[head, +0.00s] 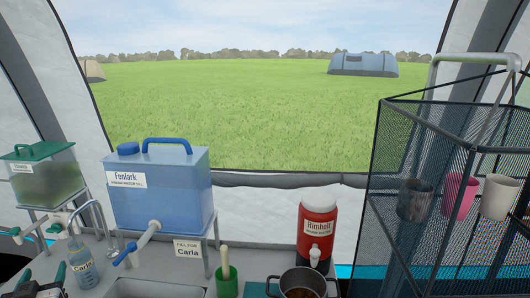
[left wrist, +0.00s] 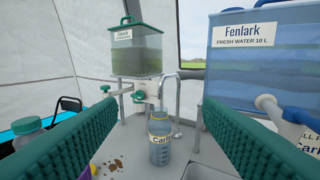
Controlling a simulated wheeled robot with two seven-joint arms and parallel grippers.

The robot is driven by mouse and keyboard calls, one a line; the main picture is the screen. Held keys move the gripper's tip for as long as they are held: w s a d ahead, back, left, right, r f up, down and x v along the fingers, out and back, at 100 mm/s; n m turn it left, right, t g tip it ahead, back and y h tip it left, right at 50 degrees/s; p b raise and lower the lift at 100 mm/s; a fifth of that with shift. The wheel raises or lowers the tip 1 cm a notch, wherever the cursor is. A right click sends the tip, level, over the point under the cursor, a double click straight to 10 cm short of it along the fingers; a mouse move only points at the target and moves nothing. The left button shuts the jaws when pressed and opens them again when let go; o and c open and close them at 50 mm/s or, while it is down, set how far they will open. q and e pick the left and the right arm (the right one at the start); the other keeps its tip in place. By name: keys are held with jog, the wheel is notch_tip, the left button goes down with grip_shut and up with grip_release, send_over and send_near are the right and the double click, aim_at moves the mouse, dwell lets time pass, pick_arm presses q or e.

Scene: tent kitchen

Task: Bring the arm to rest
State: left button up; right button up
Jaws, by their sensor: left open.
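My left gripper (head: 42,279) is at the lower left of the head view. Its two green ribbed fingers stand wide apart in the left wrist view (left wrist: 160,135), with nothing held between them. A clear bottle labelled Carla (head: 82,266) stands upright on the counter beside the sink. In the left wrist view the bottle (left wrist: 159,150) shows ahead, in the gap between the fingers, apart from them. My right gripper is not in view.
A green-lidded tank (head: 45,178) and the blue Fenlark water tank (head: 160,185) stand on racks behind. The red Rimheit jug (head: 317,232), a pot (head: 302,283) and a green cup (head: 227,283) are farther right. A mesh hanging shelf (head: 425,225) holds several mugs.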

pick_arm(q)
jog(key=s+d+f+m+g+h, duration=0.25)
jog(key=s+d+f, duration=0.25)
jog(key=d+f, duration=0.3)
jog(key=s+d+f+m+g+h, duration=0.1)
jog(key=s+d+f+g+h, duration=0.1)
jog(key=s+d+f+g, duration=0.4)
jog(key=s+d+f+m+g+h, duration=0.2)
jog(key=s+d+f, duration=0.1)
jog(key=s+d, duration=0.45)
jog(key=s+d+f+m+g+h, duration=0.1)
jog(key=s+d+f+m+g, duration=0.2)
jog(key=s+d, duration=0.5)
notch_tip(320, 180, down, 34)
jog(key=s+a+n+b, duration=0.1)
jog(key=s+b, duration=0.2)
jog(key=b, duration=0.3)
jog(key=s+a+f+g+b, duration=0.2)
jog(key=s+a+f+b, duration=0.1)
jog(key=s+f, duration=1.2)
notch_tip(320, 180, down, 4)
jog(key=shift+s+r+b, duration=0.2)
jog(key=shift+r+b, duration=0.05)
jog(key=shift+b, duration=0.25)
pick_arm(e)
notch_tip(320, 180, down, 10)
